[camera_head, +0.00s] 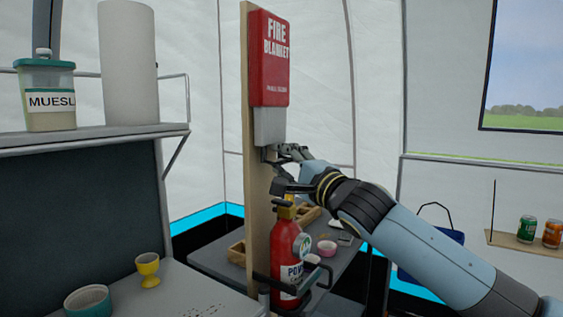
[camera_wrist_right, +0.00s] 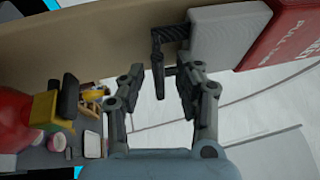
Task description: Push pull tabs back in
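The red fire blanket case (camera_head: 268,60) is mounted high on an upright wooden board (camera_head: 252,190). A pale grey block of blanket (camera_head: 269,126) sticks out of its lower end; it also shows in the wrist view (camera_wrist_right: 228,32). Dark pull tabs (camera_wrist_right: 158,68) hang from the blanket's end. My right gripper (camera_head: 284,168) is just below the blanket. In the wrist view its fingers (camera_wrist_right: 160,80) are apart, with a dark tab between their tips; I see no clear contact. My left gripper is not in view.
A red fire extinguisher (camera_head: 288,250) stands close below my right gripper. A shelf (camera_head: 110,135) with a muesli jar (camera_head: 46,95) and a paper roll (camera_head: 129,62) is at the left. A yellow egg cup (camera_head: 148,270) and a teal bowl (camera_head: 88,302) are below.

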